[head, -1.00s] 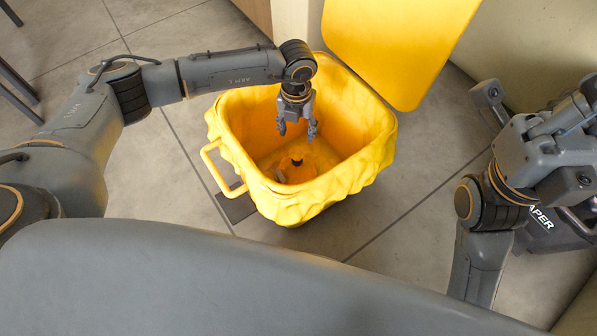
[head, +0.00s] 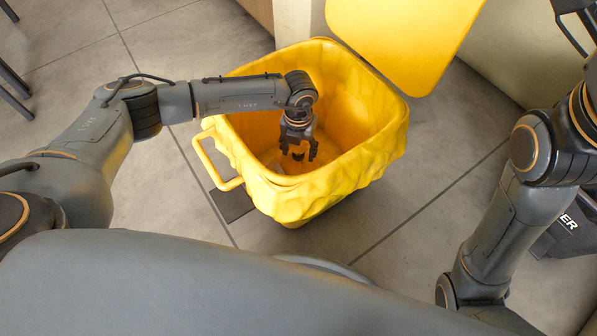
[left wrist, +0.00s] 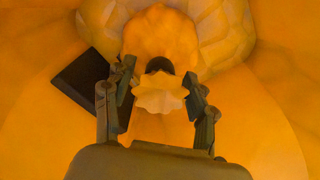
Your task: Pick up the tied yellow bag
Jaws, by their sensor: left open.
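The tied yellow bag (left wrist: 160,35) lies at the bottom of a yellow-lined bin (head: 382,150). In the left wrist view its pale ruffled top and dark tie (left wrist: 159,65) sit between the fingertips. My left gripper (head: 298,155) points down inside the bin, over the bag, with its fingers apart. It also shows in the left wrist view (left wrist: 158,98), one finger on each side of the ruffled top. Contact cannot be told. In the head view the arm and gripper hide most of the bag. My right arm is at the right; its gripper is barely visible at the top right edge.
The yellow lid (head: 400,40) stands open behind the bin. A yellow handle (head: 214,165) sticks out at its left. A dark flat square (left wrist: 82,80) lies beside the bag. Grey tiled floor (head: 400,215) surrounds the bin, clear at its front right.

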